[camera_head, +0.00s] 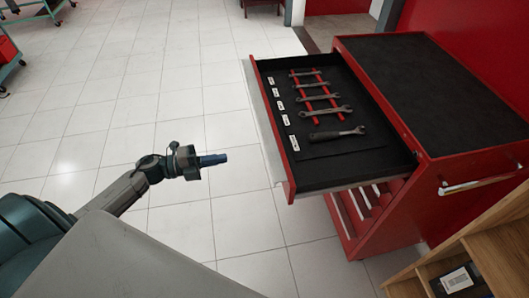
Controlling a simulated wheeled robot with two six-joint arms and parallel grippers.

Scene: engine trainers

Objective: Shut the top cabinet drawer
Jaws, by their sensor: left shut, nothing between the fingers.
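The red tool cabinet (400,225) stands at the right with a black mat on its top. Its top drawer (290,190) is pulled well out to the left. Inside the drawer, several wrenches (327,111) lie on red rails, and a ratchet-like tool (337,133) lies in front of them on the black liner. My left gripper (222,158) is shut and empty. It points right, toward the drawer's front, with a clear gap of floor between them in the picture. My right gripper does not show.
A wooden shelf unit (490,240) stands at the lower right, close to the cabinet. A teal cart (35,18) stands at the far upper left. The white tiled floor left of the drawer is open. A red wall rises behind the cabinet.

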